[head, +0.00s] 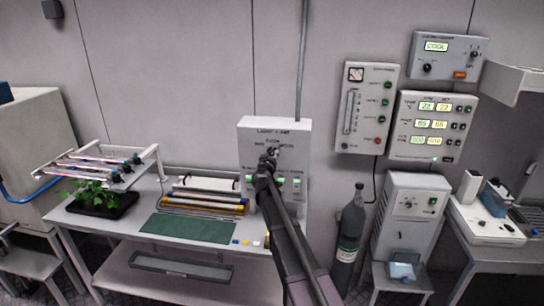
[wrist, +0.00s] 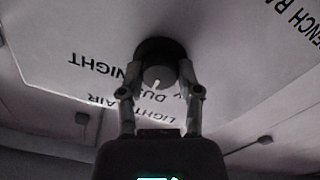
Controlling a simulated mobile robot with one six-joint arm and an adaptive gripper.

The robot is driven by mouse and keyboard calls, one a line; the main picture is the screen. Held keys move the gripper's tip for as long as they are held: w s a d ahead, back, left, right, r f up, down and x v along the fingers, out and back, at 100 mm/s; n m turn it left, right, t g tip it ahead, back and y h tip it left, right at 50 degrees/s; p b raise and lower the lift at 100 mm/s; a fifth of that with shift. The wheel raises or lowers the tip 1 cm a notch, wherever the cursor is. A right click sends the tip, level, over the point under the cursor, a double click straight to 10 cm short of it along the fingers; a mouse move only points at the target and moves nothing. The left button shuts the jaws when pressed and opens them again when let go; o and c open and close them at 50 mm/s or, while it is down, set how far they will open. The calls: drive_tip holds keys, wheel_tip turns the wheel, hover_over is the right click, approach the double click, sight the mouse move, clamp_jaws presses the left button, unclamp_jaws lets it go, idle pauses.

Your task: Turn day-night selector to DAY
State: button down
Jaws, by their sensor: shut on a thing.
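The day-night selector is a dark round knob (wrist: 158,50) on a pale panel, seen in the wrist view. My gripper (wrist: 161,82) is shut on the knob, with one finger on each side of it. A small white mark on the knob points down in the picture, toward lettering that seems to read DUSK. An upside-down NIGHT label lies to the left; a DAY label cannot be made out. In the head view, my gripper (head: 268,158) reaches the front of the light panel (head: 298,132) and hides the knob.
Green indicators line the panel's lower part. A bench with a green mat (head: 190,228) and a seedling tray (head: 101,202) stands below and left. A dark gas bottle (head: 350,225) stands right of my arm, with control boxes (head: 367,105) on the wall beyond.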

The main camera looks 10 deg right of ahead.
drive_tip(key=shift+w+n, duration=0.1)
drive_tip(key=shift+n, duration=0.2)
drive_tip(key=n, duration=0.9)
drive_tip(key=shift+w+n, duration=0.1)
drive_tip(key=shift+n, duration=0.2)
idle(0.3)
drive_tip(key=shift+c, duration=2.2)
unclamp_jaws()
drive_tip(key=shift+r, duration=0.1)
drive_tip(key=shift+o, duration=0.7)
drive_tip(key=shift+b, duration=0.3)
